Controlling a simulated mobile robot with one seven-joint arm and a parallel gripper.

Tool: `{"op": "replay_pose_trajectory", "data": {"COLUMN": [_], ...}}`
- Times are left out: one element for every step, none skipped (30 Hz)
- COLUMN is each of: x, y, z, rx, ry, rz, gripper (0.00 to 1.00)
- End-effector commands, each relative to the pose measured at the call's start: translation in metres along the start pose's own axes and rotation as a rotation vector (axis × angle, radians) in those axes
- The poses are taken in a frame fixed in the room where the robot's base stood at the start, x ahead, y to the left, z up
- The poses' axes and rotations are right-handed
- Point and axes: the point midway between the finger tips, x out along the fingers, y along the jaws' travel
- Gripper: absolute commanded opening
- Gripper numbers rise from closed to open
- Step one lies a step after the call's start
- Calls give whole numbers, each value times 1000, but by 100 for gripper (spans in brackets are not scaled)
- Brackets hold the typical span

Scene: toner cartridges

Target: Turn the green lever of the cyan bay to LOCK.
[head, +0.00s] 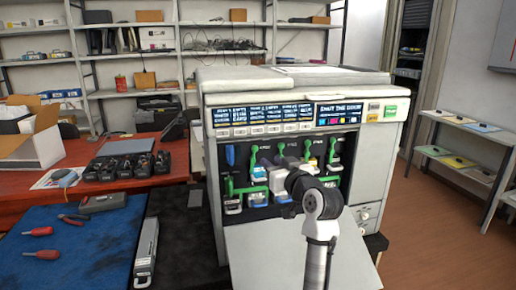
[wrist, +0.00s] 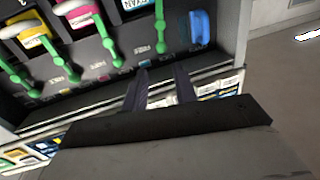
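The cyan bay's green lever (wrist: 160,25) is at the top centre of the wrist view, beside the cartridge label reading CYAN (wrist: 134,4). Its upper end is cut off by the frame. My gripper (wrist: 160,78) is open and empty. Its two dark fingers point toward the bay panel, just below the cyan lever in the wrist picture, with no visible contact. My arm hides part of the bays in the head view.
Magenta (wrist: 105,35) and yellow (wrist: 50,58) bay levers stand close left of the cyan one in the wrist view. A blue handle (wrist: 202,28) is to its right. The printer's lowered door (head: 265,250) lies below. Its display (head: 339,113) reads "shut the door".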

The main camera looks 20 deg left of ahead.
Motion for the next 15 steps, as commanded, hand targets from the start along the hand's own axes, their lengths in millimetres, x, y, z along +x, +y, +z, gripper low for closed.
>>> {"op": "replay_pose_trajectory", "data": {"x": [13, 20, 28, 34, 41, 49, 54, 59, 66, 70, 74, 78, 81, 83, 86], "y": [-2, -2, -2, -2, -2, -1, -1, -1, -1, -1, -1, -1, -1, -1, 0], "z": [-4, -4, -4, -4, -4, -4, -4, -4, -4, -3, -3, -2, -2, -2, -2], "rx": [2, 2, 1, 1, 2, 2, 1, 0, 0, 1, 1, 1, 0, 0, 0], "ry": [-3, -1, -2, -1, -3, -1, -1, -1, -1, -1, 1, -1, 0, 1, 1], "rz": [-4, -4, -4, -3, -3, -2, -2, -1, -1, -1, -1, -1, -1, 0, 0], "gripper": [28, 28, 28, 28, 28, 28, 28, 28, 28, 28, 28, 28, 28, 28, 28]}}
